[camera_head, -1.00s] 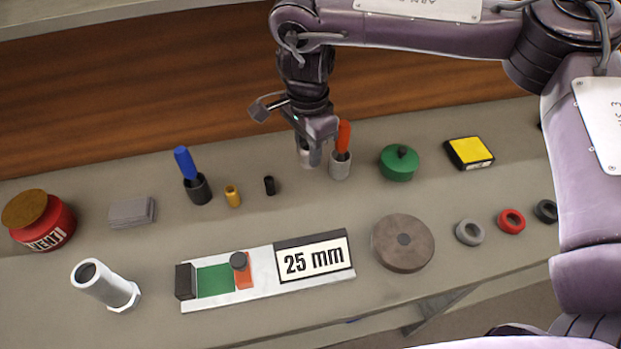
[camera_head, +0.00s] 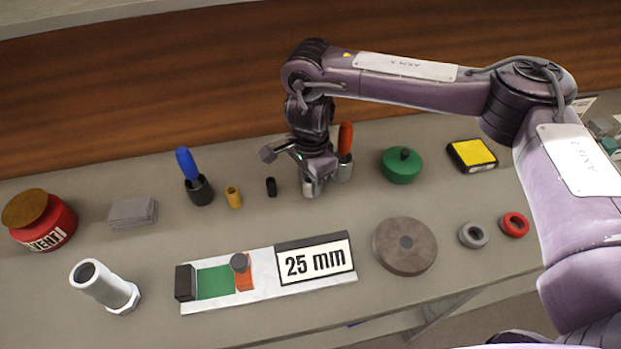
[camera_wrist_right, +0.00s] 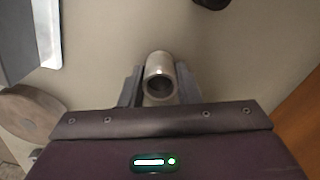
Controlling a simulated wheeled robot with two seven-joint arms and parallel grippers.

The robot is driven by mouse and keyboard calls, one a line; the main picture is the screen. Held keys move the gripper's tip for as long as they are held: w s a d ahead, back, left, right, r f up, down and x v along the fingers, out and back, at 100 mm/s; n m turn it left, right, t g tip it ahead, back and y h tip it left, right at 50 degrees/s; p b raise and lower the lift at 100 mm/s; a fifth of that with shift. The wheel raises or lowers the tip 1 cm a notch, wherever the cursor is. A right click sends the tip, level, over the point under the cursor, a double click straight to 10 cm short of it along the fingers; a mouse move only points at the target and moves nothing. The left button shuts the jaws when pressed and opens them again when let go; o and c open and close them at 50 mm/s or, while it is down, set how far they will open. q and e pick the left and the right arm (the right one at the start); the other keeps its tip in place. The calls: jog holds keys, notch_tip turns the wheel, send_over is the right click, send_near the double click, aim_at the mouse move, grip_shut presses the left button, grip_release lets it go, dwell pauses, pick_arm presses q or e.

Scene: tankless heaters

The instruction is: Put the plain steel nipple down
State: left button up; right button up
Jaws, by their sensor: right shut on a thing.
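The plain steel nipple (camera_wrist_right: 158,68) is a short silvery tube. In the right wrist view it stands between the two dark fingers of my right gripper (camera_wrist_right: 158,90), which is shut on it. In the head view my right gripper (camera_head: 318,180) points down at the bench, and the nipple's lower part (camera_head: 309,189) shows under it, close to the bench top. I cannot tell whether the nipple touches the bench. My left gripper is not in view.
A holder with a red-handled tool (camera_head: 345,140) stands close right of the gripper. A small black cylinder (camera_head: 271,187) and brass piece (camera_head: 233,197) are to its left. In front lies the 25 mm gauge (camera_head: 313,262), with a round brown disc (camera_head: 404,245) beside it.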

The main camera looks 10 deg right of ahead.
jog(key=o, duration=1.1)
jog(key=shift+f, duration=0.1)
jog(key=shift+r, duration=0.3)
jog(key=shift+w+r, duration=0.1)
jog(key=shift+r, duration=0.3)
notch_tip(320, 180, up, 11)
jog(key=shift+f+p, duration=0.1)
jog(key=shift+p, duration=0.25)
